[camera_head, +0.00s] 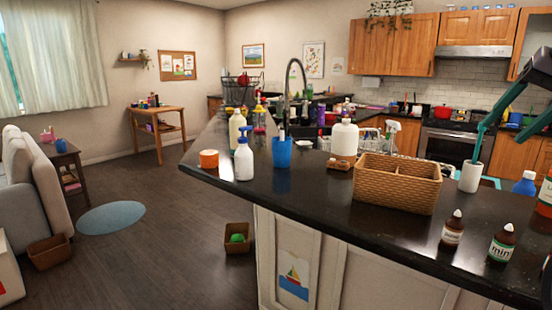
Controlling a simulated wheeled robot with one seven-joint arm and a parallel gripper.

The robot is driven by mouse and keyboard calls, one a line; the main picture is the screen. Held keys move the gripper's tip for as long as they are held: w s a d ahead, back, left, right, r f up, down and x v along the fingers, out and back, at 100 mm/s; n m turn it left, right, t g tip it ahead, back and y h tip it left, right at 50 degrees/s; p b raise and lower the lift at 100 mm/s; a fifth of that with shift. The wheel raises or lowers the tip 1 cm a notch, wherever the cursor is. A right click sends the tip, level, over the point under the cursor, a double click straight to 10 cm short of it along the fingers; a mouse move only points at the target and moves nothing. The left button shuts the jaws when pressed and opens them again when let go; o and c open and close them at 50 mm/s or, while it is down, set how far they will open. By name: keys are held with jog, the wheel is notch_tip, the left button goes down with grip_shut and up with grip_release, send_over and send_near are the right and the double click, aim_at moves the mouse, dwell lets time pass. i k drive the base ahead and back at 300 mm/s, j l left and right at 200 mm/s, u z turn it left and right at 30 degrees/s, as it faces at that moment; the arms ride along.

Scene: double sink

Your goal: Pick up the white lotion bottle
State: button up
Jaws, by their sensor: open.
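A larger white bottle with a narrow top (344,139) stands further right, behind a wicker basket. I cannot tell for certain which one is the lotion bottle. My gripper (495,151) is at the right edge, with dark and teal fingers spread apart and nothing visible between them. It is well to the right of both white bottles. Part of it is cut off by the frame edge.
A blue cup (282,152) and an orange roll (208,158) stand near the pump bottle, with a cream bottle (237,127) behind. The wicker basket (372,196) and a white cup (470,177) stand further right. Brown bottles (501,244) stand near the front edge.

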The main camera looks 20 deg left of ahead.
aim_at(244, 161)
jog(key=k+j+u, duration=0.15)
jog(key=j+u, duration=0.35)
jog(key=j, duration=0.4)
jog(key=j+u, duration=0.5)
jog(key=j, duration=0.35)
